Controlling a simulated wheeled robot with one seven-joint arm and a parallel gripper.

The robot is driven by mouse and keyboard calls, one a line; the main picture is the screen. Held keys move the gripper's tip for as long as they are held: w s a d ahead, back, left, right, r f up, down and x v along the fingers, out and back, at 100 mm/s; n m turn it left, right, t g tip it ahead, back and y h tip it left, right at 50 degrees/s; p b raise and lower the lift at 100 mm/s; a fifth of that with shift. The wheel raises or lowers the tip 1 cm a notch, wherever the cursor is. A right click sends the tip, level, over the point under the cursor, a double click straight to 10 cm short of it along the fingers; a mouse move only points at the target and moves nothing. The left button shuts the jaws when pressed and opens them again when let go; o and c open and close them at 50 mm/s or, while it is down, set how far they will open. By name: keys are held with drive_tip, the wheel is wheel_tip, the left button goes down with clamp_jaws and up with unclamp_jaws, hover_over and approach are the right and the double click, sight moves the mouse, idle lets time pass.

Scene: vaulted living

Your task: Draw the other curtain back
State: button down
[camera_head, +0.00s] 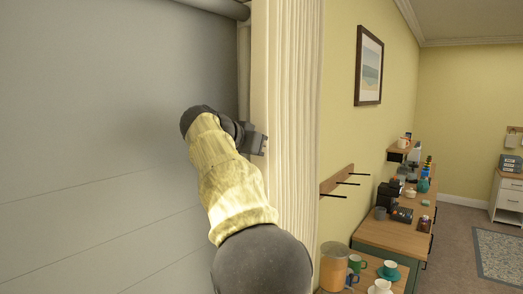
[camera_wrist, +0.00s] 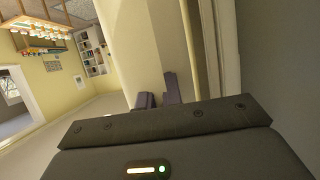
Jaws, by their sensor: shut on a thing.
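A cream curtain (camera_head: 295,110) hangs in tight upright folds at the right side of a grey panelled surface. My gripper (camera_head: 258,143) is at the curtain's left edge, shut on it. In the wrist view my gripper's two dark fingertips (camera_wrist: 158,95) are on either side of the pale curtain cloth (camera_wrist: 145,40). The curtain's lower end is out of the frame. No second curtain shows in either view.
The grey panelled surface (camera_head: 100,130) fills the left, with a rail (camera_head: 215,8) above. Right of the curtain are wall pegs (camera_head: 345,183), a framed picture (camera_head: 369,66) and a wooden counter (camera_head: 395,236) with cups, a jar and a coffee machine. Carpeted floor lies beyond.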

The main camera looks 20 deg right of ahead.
drive_tip(key=c, duration=1.6)
unclamp_jaws()
drive_tip(key=shift+o, duration=0.2)
drive_tip(key=b+v, duration=0.1)
drive_tip(key=v, duration=1.6)
drive_tip(key=shift+s+a+b, duration=0.15)
drive_tip(key=shift+s+b, duration=0.1)
drive_tip(key=shift+b, duration=0.1)
